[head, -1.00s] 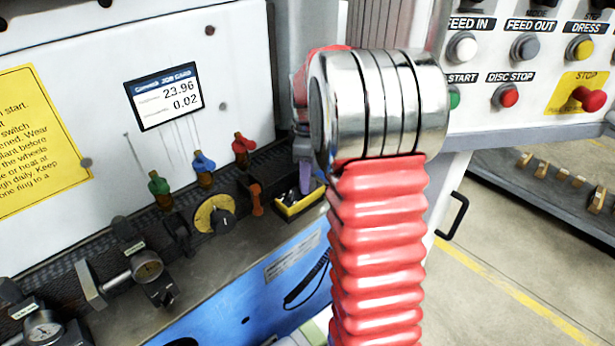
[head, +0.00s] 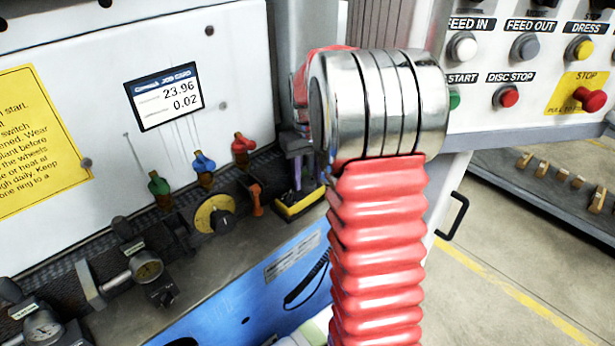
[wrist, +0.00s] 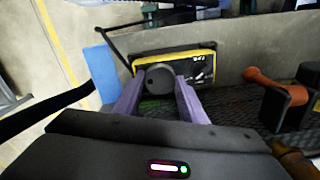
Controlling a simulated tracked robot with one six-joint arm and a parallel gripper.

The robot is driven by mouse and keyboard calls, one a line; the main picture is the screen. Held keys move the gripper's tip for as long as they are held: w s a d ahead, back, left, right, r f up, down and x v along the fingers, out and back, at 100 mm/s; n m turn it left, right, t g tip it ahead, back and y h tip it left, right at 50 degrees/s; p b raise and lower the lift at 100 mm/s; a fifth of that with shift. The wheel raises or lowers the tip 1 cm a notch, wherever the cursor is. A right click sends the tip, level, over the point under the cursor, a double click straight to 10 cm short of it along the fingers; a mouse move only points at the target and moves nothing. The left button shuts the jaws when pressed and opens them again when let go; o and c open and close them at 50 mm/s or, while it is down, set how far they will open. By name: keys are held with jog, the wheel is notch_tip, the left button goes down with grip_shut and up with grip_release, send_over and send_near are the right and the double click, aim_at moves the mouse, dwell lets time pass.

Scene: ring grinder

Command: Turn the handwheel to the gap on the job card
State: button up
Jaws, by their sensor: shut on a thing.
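In the wrist view, the two purple fingers of my gripper (wrist: 157,92) are closed on the sides of a dark grey round knob (wrist: 159,75). I cannot tell whether this knob belongs to the handwheel. In the head view, my gripper (head: 307,172) points down just above a yellow-edged tray (head: 300,206) and is partly hidden by my red-sleeved arm. The job card (head: 165,97) is on the white panel and reads 23.96 and 0.02. A black knob on a round yellow dial (head: 205,217) stands to the left of my gripper.
An orange lever (head: 256,198) stands just left of the gripper; it also shows in the wrist view (wrist: 275,86). Green (head: 159,186), blue (head: 203,165) and red (head: 243,145) valve handles line the ledge. Gauges stand lower left. A button panel (head: 530,70) is upper right.

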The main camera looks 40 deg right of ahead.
aim_at(308, 181)
jog(key=m, duration=0.4)
jog(key=shift+m, duration=0.3)
jog(key=m, duration=0.4)
dwell(0.3)
jog(key=o, duration=1.1)
jog(key=shift+r, duration=0.15)
notch_tip(308, 181, up, 14)
jog(key=shift+f, duration=0.25)
